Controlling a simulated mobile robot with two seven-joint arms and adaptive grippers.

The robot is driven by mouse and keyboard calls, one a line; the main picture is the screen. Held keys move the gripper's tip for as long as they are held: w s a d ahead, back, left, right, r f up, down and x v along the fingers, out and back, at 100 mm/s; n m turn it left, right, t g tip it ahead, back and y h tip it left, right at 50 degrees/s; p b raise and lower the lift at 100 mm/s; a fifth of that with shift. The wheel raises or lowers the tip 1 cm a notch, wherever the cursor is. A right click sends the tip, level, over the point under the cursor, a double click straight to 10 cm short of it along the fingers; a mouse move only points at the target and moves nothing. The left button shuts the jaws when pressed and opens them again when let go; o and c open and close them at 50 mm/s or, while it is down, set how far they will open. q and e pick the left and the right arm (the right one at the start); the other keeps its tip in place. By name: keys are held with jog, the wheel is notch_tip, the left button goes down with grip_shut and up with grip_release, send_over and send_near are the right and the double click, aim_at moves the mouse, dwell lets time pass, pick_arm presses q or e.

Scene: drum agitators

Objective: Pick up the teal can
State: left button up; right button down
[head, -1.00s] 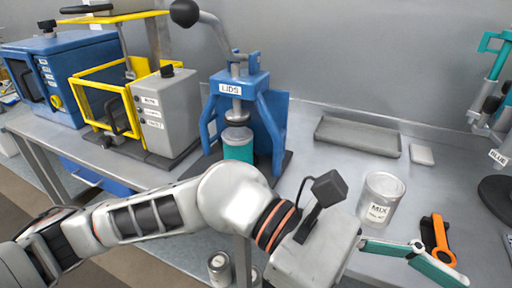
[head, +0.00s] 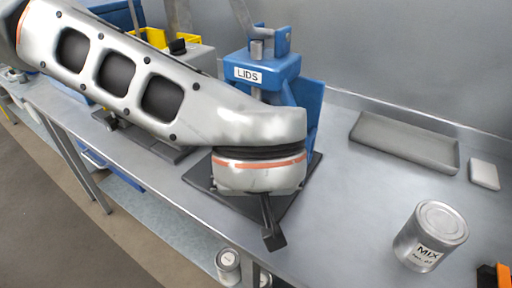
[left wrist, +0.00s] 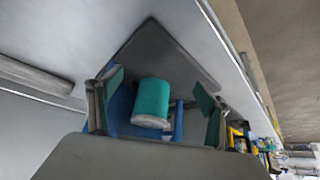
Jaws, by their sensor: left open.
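The teal can (left wrist: 152,98) shows in the left wrist view, which is turned upside down, at the blue press (left wrist: 120,108) over a dark base plate (left wrist: 165,50). My left gripper (left wrist: 161,87) is open, with one green-padded finger on each side of the can and gaps between the fingers and the can. The press marked LIDS (head: 268,72) shows there behind the arm. My right gripper is in neither view.
A metal can marked MIX (head: 431,235) stands on the grey bench at the right. Behind it are a shallow grey tray (head: 405,143) and a small pale block (head: 484,174). An orange thing (head: 490,275) is cut off at the lower right. Bench between press and MIX can is clear.

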pick_arm(q)
jog(key=w, duration=0.8)
jog(key=shift+w+r, duration=0.1)
jog(key=shift+w, duration=0.2)
jog(key=w, duration=0.3)
jog(key=shift+w, duration=0.3)
jog(key=shift+x, duration=1.5)
jog(key=shift+s, duration=0.1)
jog(key=c, duration=1.7)
